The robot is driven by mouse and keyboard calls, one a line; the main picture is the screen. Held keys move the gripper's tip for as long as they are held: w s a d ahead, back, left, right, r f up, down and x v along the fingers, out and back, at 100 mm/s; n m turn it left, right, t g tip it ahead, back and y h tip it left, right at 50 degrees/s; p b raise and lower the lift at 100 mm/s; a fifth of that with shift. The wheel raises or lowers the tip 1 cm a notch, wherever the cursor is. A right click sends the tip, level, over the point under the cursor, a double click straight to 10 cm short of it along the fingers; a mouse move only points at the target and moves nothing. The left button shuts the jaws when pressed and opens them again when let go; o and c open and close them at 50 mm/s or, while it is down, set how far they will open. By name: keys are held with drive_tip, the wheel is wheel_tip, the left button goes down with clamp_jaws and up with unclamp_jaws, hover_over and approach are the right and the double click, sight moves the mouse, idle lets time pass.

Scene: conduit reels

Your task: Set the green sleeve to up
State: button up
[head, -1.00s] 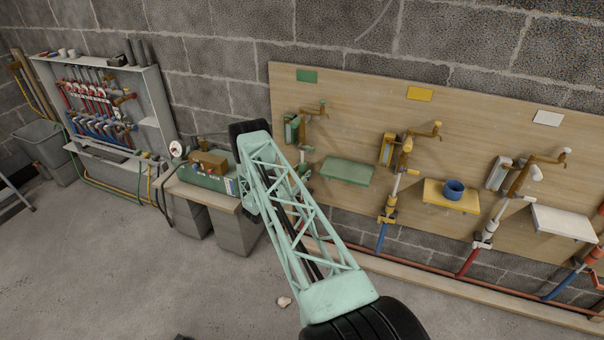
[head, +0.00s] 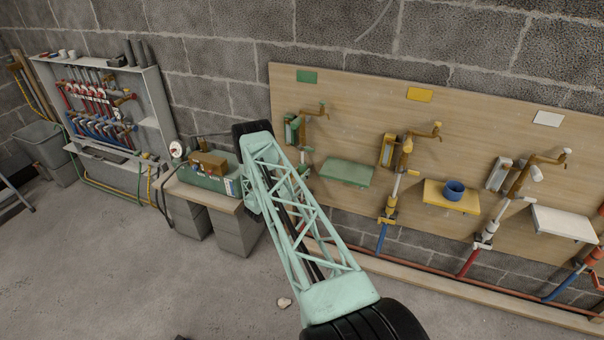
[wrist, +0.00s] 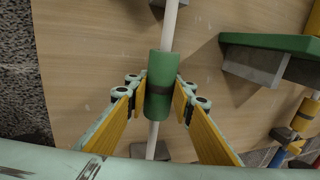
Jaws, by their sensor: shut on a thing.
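Bare white rod shows beyond both ends of the sleeve. In the head view my gripper is hidden behind my arm, near the green station at the left of the wooden board.
A green shelf (head: 347,172) juts from the wooden board (head: 365,100), right of the sleeve; it also shows in the wrist view (wrist: 275,44). A bench (head: 190,187) stands left.

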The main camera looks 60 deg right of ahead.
sight(300, 168)
drive_tip(key=shift+r, duration=1.6)
drive_tip(key=o, duration=1.1)
drive_tip(key=shift+r, duration=0.15)
drive_tip(key=shift+c, duration=0.2)
drive_tip(key=shift+o, duration=0.7)
drive_tip(key=shift+a, duration=1.1)
drive_tip(key=a, duration=0.9)
drive_tip(key=shift+a, duration=0.4)
drive_tip(key=shift+w, duration=0.1)
